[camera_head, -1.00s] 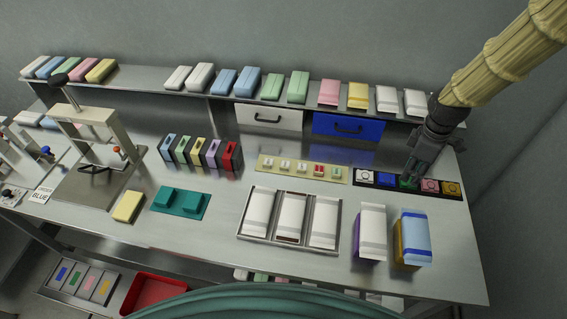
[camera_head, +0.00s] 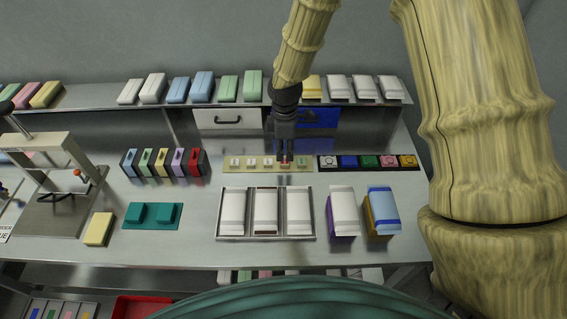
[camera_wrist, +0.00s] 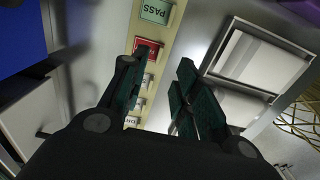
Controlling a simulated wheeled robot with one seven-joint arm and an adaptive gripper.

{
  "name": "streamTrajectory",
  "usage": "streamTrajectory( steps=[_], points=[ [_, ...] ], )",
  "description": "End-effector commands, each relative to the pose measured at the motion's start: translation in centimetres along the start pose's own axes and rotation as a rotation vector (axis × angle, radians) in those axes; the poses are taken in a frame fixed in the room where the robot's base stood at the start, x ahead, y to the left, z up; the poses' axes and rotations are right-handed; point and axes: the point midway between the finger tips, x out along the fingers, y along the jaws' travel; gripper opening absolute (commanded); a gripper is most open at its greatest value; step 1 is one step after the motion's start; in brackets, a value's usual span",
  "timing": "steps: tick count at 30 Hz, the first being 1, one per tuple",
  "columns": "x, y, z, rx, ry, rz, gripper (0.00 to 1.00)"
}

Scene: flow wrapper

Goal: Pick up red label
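The red label (camera_wrist: 147,47) is a small red piece on the beige strip (camera_wrist: 176,20), next to the green PASS label (camera_wrist: 155,11) in the wrist view. In the head view the beige strip (camera_head: 228,168) lies mid-table, and the red label (camera_head: 285,160) is partly covered by my gripper (camera_head: 284,155). My gripper (camera_wrist: 157,66) points down over the strip. Its two dark fingers are apart with nothing held between them. The red label shows just beyond the fingertips in the wrist view; I cannot tell how high they are above it.
A black tray of coloured pieces (camera_head: 319,166) lies right of the strip. A metal tray with white packs (camera_head: 218,236) sits in front. Coloured holders (camera_head: 161,163) stand to the left. The shelf with white and blue drawers (camera_head: 228,119) is behind.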

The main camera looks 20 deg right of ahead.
Motion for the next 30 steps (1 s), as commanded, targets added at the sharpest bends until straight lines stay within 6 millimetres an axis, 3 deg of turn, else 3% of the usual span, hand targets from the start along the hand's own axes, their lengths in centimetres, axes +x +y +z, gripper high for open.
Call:
streamTrajectory(
  steps=[11, 30],
  points=[
    [1.7, -0.1, -0.1, -0.002, -0.001, -0.002, 0.3],
    [6.4, 0.2, 0.0, -0.003, 0.0, 0.001, 0.3]
  ],
)
